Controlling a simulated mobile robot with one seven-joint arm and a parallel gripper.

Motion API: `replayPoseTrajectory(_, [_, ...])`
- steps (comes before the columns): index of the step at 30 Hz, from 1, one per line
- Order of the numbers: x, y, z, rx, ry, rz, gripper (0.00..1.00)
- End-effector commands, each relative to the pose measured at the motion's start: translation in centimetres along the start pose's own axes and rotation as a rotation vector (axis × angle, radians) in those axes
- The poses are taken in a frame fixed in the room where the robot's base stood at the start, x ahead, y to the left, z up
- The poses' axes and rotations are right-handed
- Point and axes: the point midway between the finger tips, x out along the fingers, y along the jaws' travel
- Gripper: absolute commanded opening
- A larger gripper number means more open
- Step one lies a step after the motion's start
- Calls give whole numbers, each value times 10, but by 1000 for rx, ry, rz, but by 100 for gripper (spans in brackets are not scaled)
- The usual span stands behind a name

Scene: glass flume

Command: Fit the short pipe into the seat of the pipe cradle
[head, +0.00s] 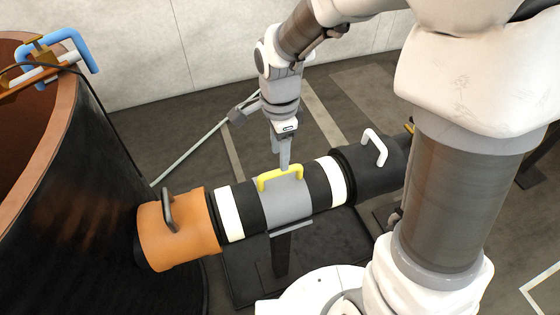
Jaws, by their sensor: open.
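The short pipe (251,212) is black with two white bands and a grey middle section carrying a yellow handle (280,175). It lies in line between an orange collar at left and a dark collar at right. Beneath its middle is the pipe cradle (291,228), a grey plate on a dark post; the pipe hides most of its seat, so I cannot tell how fully the pipe sits in it. My gripper (285,165) points down at the yellow handle, open. Its fingers overlap the handle's top bar in view; contact is unclear.
The orange collar (178,228) with a dark handle adjoins a large dark round tank (75,215). The dark collar (368,172) has a white handle (375,147). A blue handle (80,45) is on the tank rim. A thin pole (190,152) slants behind the pipe.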

Motion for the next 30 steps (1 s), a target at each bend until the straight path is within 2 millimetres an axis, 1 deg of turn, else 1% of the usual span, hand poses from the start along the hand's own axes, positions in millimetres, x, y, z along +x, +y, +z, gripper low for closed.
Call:
replayPoseTrajectory(1, [-14,0,0,0,0,-3,52])
replayPoseTrajectory(3, [-25,0,0,-1,0,-3,52])
replayPoseTrajectory(6, [-37,0,0,-1,0,-1,52])
replayPoseTrajectory(10, [-46,1,-1,-7,0,-4,52])
replayPoseTrajectory(14, [-63,8,-8,-81,4,-37,52])
replayPoseTrajectory(17, [-84,21,-19,-210,18,-91,52])
replayPoseTrajectory(21, [-115,48,-36,-444,66,-176,52])
replayPoseTrajectory(24, [-134,69,-46,-613,117,-229,52])
replayPoseTrajectory(30, [-159,111,-61,-940,255,-303,52])
